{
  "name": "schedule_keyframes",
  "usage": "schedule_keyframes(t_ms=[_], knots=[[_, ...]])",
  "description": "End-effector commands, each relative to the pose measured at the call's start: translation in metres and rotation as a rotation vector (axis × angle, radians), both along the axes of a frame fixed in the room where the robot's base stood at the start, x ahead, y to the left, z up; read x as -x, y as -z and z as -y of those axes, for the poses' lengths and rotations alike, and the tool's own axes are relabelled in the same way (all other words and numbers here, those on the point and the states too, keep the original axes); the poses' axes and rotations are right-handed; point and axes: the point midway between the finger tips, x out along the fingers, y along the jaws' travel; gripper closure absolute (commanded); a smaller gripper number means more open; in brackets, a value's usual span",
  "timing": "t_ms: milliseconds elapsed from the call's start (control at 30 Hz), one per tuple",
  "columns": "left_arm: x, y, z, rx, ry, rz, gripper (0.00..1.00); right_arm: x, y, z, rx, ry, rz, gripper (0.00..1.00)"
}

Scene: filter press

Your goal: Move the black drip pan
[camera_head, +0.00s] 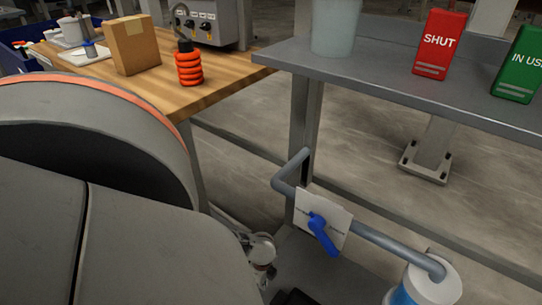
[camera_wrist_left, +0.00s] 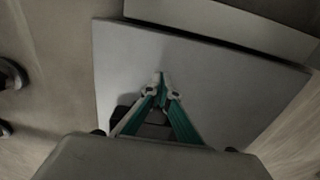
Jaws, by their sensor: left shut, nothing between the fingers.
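My left gripper (camera_head: 262,256) shows only in part in the head view, low in the middle beside my large grey arm. In the left wrist view my left gripper (camera_wrist_left: 161,78) is shut and empty, its fingertips together over a flat grey surface (camera_wrist_left: 215,85). I cannot make out the black drip pan for sure. A dark object (camera_head: 293,298) is cut off by the bottom edge of the head view, and a dark patch (camera_wrist_left: 118,117) shows left of the fingers in the wrist view; either may be part of the pan. My right gripper is not in view.
A grey pipe (camera_head: 381,241) with a blue valve handle (camera_head: 322,234) runs close to the left gripper. A grey shelf (camera_head: 385,82) holds a red SHUT block (camera_head: 438,44), a green block (camera_head: 520,65) and a translucent container (camera_head: 335,27). A wooden bench (camera_head: 215,80) stands at left.

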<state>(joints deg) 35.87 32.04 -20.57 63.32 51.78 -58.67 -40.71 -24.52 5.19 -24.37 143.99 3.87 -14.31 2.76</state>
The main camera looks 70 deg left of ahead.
Motion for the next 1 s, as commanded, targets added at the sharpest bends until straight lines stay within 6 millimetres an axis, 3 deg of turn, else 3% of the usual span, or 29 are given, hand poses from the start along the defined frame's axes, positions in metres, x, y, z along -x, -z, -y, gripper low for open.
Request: schedule_keyframes(t_ms=[33, 100, 200, 333, 867, 1000], knots=[[0.011, 0.019, 0.001, 0.002, -0.002, -0.018, 1.00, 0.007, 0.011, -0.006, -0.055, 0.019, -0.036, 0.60], [0.010, 0.030, 0.001, 0.001, -0.001, -0.016, 1.00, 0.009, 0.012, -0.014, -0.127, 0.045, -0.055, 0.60], [-0.009, 0.020, 0.017, 0.004, 0.001, 0.001, 1.00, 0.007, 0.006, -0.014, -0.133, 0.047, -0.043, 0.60], [-0.018, 0.019, 0.028, 0.001, 0.001, 0.003, 1.00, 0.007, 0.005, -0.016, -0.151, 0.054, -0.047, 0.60], [-0.023, 0.017, 0.036, 0.001, 0.000, 0.003, 1.00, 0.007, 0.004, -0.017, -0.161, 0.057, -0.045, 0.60], [-0.026, 0.015, 0.053, 0.003, 0.001, 0.007, 1.00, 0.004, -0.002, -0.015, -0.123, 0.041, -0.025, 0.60]])
